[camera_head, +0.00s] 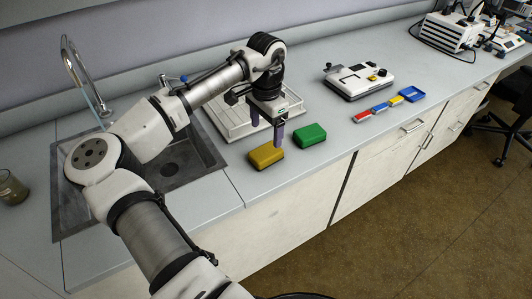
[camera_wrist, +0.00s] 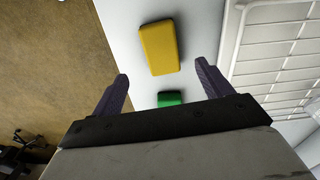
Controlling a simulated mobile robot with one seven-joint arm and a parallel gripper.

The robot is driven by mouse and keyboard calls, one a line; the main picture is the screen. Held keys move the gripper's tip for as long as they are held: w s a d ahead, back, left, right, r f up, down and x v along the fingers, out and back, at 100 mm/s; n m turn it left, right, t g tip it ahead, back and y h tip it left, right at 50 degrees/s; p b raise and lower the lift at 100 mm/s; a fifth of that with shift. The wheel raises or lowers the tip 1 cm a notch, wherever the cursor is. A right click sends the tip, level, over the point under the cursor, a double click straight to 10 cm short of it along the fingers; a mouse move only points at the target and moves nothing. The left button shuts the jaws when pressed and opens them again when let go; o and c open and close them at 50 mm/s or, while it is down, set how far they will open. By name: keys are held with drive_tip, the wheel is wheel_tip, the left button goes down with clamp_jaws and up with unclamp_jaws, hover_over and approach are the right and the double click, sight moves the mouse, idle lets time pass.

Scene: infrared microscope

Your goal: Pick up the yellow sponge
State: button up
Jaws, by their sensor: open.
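The yellow sponge (camera_head: 266,156) lies flat on the counter near its front edge, to the right of the sink in the head view. It also shows in the wrist view (camera_wrist: 160,47), beyond my fingertips and roughly centred between them. My gripper (camera_head: 266,130) is open and empty, pointing down above the counter just behind the sponge in the head view. In the wrist view the two dark fingers of my gripper (camera_wrist: 161,80) are wide apart, and the sponge is not between them. The height of the fingers over the counter is hard to tell.
A green sponge (camera_head: 310,135) lies close to the right of the yellow one. A white rack tray (camera_head: 222,124) stands behind. The sink (camera_head: 186,164) is to the left. A white device (camera_head: 358,80) and small red, blue and yellow items (camera_head: 380,108) are farther right.

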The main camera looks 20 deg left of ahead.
sight(267, 150)
drive_tip(key=f, duration=0.3)
drive_tip(key=f+p, duration=0.1)
drive_tip(key=f, duration=0.4)
drive_tip(key=shift+w+f, duration=0.3)
drive_tip(key=shift+f, duration=0.1)
drive_tip(key=c, duration=1.1)
drive_tip(key=shift+r, duration=0.15)
